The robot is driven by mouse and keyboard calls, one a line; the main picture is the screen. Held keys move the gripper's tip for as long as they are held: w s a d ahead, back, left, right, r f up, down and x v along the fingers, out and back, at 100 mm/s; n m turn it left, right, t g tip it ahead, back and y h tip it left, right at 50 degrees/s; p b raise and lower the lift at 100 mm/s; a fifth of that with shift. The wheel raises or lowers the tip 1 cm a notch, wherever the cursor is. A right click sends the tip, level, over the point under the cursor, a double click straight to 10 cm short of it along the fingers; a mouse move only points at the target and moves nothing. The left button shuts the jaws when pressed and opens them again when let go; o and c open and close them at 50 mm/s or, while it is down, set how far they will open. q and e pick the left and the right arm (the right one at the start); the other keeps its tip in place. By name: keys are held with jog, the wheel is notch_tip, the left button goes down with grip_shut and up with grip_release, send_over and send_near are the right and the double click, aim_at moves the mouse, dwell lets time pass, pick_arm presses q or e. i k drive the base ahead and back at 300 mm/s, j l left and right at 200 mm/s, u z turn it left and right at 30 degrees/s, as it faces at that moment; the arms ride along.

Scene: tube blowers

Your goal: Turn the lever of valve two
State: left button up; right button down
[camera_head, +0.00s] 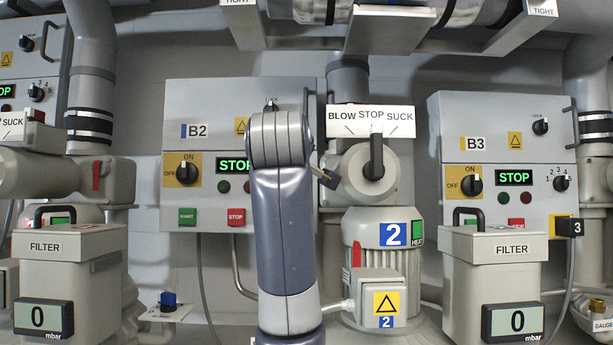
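Valve two (358,186) is a beige round body above the blower (381,240) marked with a blue 2. Its black lever (376,157) stands upright under the STOP mark of the white BLOW / STOP / SUCK sign (371,121). My arm, which seems to be the left one, rises just left of the valve and covers part of the B2 box. Its gripper is mostly hidden behind the wrist; a small dark piece beside the valve's left side may be a fingertip. I see nothing touching the lever. The right gripper is out of view.
The B2 control box (199,150) is behind my arm, and the B3 box (505,150) stands right of the valve. Filter units (497,275) flank the blower. A metal bracket (388,32) hangs above. Some room is free between lever and B3.

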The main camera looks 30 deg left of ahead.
aim_at(374, 170)
jog(key=k+l, duration=1.2)
jog(key=k, duration=0.1)
